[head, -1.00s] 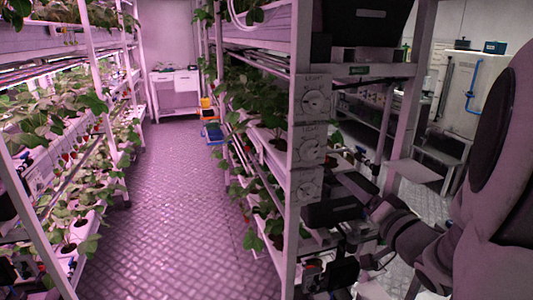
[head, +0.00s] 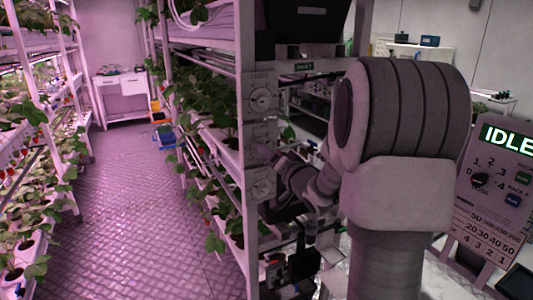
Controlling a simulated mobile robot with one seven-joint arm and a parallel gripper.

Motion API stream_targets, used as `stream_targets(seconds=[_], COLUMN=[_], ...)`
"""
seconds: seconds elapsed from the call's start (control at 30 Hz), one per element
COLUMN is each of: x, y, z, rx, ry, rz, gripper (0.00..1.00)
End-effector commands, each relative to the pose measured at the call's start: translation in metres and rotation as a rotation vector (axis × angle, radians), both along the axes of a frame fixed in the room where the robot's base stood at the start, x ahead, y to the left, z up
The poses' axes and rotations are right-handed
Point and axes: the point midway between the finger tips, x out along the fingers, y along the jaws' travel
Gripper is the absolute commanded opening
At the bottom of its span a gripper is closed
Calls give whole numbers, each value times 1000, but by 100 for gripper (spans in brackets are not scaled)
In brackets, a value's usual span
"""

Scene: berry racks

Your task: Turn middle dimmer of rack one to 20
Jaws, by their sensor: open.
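The rack post (head: 251,235) carries three light dimmer panels stacked one above the other. The top dimmer (head: 260,99) shows its round dial clearly.
Plant shelves (head: 205,110) fill the rack left of the post. A clear aisle (head: 120,220) runs between it and another plant rack. A control box (head: 492,185) reading IDLE stands at right. A blue bin (head: 165,135) sits at the aisle's far end.

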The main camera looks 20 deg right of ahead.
Motion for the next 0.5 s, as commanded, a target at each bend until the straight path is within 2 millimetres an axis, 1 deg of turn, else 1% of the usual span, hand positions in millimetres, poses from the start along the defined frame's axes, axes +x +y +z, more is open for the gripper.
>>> stream_targets(seconds=[0.27, 0.3, 0.37, 0.5], x=[3, 3, 2, 2], y=[0, 0, 0, 0], z=[0, 0, 0, 0], rx=[0, 0, 0, 0], ry=[0, 0, 0, -1], rz=[0, 0, 0, -1], gripper=[67, 65, 54, 29])
